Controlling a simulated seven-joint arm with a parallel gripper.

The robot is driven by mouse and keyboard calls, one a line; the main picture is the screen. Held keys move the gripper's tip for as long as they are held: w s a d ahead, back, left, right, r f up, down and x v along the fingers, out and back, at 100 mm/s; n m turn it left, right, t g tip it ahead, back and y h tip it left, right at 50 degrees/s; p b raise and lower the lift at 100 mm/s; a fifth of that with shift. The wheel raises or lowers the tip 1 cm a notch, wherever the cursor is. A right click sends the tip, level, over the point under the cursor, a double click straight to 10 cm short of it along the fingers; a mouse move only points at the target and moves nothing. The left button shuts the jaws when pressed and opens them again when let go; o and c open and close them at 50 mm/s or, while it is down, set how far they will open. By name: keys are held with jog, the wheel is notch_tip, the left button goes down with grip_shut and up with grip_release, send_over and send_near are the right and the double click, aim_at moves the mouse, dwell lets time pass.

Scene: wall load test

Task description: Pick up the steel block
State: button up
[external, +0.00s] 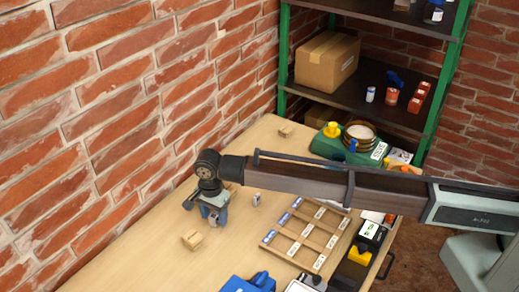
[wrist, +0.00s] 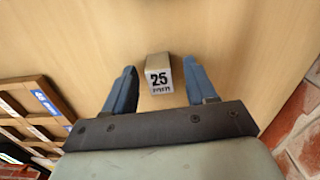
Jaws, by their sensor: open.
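My gripper (external: 213,212) hangs low over the wooden table, its jaws apart and empty. The block lies a little ahead of the fingertips, with a gap on both sides. In the external view a small grey block with a pale label (external: 256,199) stands right of the gripper. A tan block (external: 192,240) lies in front of it.
A divided wooden tray (external: 304,246) lies right of the gripper and shows in the wrist view (wrist: 36,103). The brick wall (external: 100,130) runs close on the left. Another tan block (external: 285,131) lies at the back. Tools crowd the table's front and right edges.

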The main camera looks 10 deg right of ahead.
jog(key=shift+f, duration=0.1)
jog(key=shift+c, duration=0.2)
grip_shut()
